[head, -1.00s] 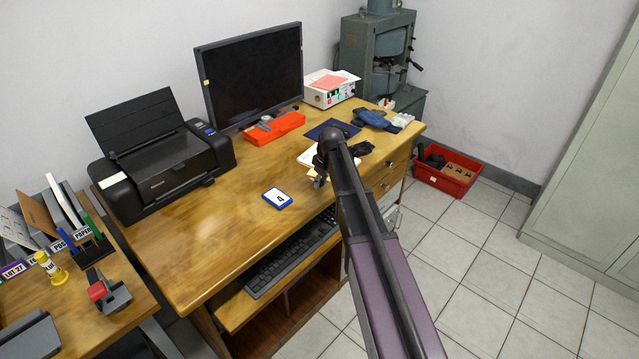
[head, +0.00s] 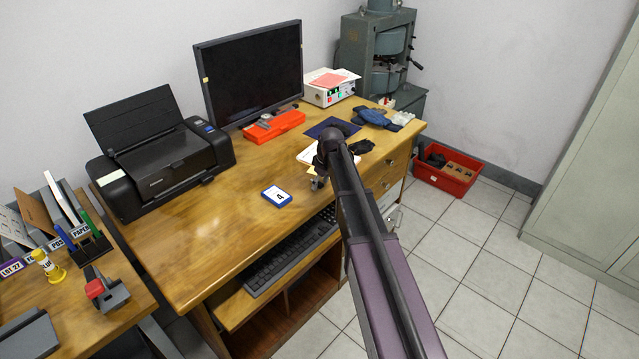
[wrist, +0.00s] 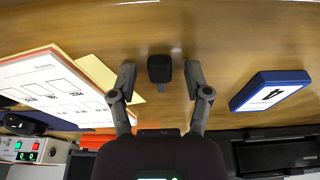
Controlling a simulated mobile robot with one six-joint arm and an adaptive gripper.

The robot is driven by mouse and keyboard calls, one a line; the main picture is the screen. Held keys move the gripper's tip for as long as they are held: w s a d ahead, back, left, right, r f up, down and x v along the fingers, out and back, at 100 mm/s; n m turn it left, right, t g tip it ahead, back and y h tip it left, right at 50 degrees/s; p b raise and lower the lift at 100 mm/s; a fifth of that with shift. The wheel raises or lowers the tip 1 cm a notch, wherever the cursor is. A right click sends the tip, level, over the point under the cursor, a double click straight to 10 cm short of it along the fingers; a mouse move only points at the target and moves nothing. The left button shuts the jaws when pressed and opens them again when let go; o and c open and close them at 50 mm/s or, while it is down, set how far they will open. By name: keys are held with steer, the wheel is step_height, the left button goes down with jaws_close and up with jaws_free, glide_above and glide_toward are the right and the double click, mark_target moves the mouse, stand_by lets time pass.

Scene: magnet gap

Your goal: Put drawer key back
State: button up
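A small black block-like piece (wrist: 159,68) shows between my fingertips in the wrist view, with a gap on each side. It may be the head of the drawer key, but I cannot tell for sure. My gripper (wrist: 159,76) is open. In the head view my gripper (head: 318,183) is low over the desk's front edge, mostly hidden by my own arm. The black piece cannot be made out there. The drawers (head: 391,182) are at the desk's right end, partly behind my arm.
Papers (wrist: 50,85) lie on the other side. The desk (head: 220,240) also holds a printer (head: 160,165), monitor (head: 250,75) and orange case (head: 274,126).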

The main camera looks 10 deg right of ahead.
steer(key=shift+r, duration=0.15)
steer(key=shift+r+p, duration=0.7)
steer(key=shift+p, duration=0.1)
steer(key=p+v, duration=1.1)
steer(key=shift+r, duration=0.25)
steer(key=shift+s, duration=0.1)
stand_by(0.5)
steer(key=s+a+m+g+h, duration=0.1)
steer(key=s+m, duration=0.6)
steer(key=s, duration=1.9)
steer(key=shift+a+f+g+h, duration=0.25)
steer(key=shift+a+g+h, duration=0.05)
steer(key=shift+a+g, duration=0.35)
steer(key=shift+r+p, duration=1.1)
steer(key=shift+p, duration=0.1)
